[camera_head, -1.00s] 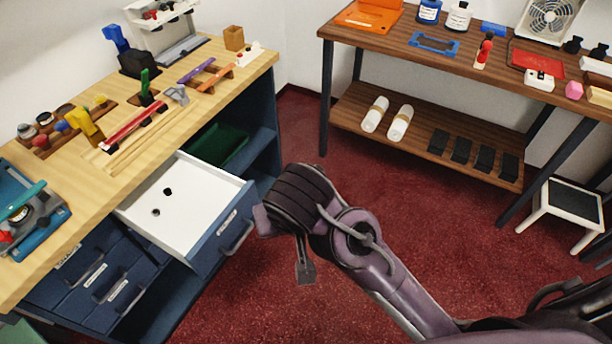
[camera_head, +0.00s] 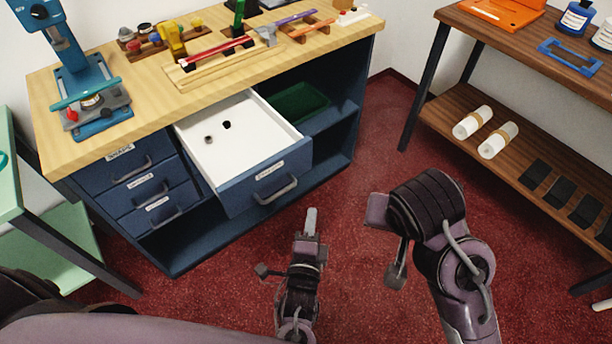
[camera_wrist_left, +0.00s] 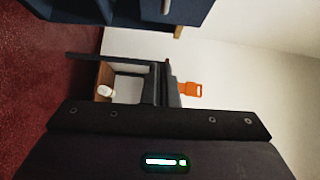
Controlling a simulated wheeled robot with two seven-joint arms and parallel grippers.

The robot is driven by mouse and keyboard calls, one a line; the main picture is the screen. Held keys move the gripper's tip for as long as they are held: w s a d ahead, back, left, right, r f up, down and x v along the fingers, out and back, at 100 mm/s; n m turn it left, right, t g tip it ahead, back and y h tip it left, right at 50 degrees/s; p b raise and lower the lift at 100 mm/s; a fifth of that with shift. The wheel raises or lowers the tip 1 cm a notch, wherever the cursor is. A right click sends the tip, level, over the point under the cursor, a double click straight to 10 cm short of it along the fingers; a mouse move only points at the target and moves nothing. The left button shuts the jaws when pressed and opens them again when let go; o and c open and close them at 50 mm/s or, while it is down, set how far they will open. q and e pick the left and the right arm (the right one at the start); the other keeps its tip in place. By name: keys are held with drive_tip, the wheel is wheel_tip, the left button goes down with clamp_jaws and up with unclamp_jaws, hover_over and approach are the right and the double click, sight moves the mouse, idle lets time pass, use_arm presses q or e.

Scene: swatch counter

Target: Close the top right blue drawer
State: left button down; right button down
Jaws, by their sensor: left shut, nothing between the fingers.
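The top right blue drawer (camera_head: 265,185) of the workbench is pulled well out in the head view. Its white inside (camera_head: 245,140) shows, with two small dark pieces lying in it. Its front has a label and a metal handle (camera_head: 277,190). My left gripper (camera_head: 311,222) is shut and empty, in front of the drawer front and a little right of its handle, apart from it in the picture. In the left wrist view, part of a blue front (camera_wrist_left: 190,10) shows sideways at the top edge. My right gripper (camera_head: 396,266) is mostly hidden behind its own arm.
Several shut blue drawers (camera_head: 145,185) are left of the open one. An open shelf with a green bin (camera_head: 298,103) is right of it. Tools lie on the wooden top (camera_head: 140,85). A brown table (camera_head: 450,22) stands at right. Red floor between is clear.

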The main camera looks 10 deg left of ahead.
use_arm(q)
drive_tip(key=r, duration=0.1)
approach(307, 159)
drive_tip(key=w+d, duration=0.3)
drive_tip(key=w, duration=0.1)
drive_tip(key=shift+w+a+p, duration=0.15)
drive_tip(key=shift+w+a, duration=0.2)
drive_tip(key=shift+a, duration=0.25)
drive_tip(key=shift+w+a+p, duration=0.15)
drive_tip(key=shift+w+a, duration=0.15)
drive_tip(key=shift+a, duration=0.3)
drive_tip(key=shift+w+a+f, duration=0.1)
drive_tip(key=shift+w+a, duration=0.2)
drive_tip(key=shift+a, duration=0.15)
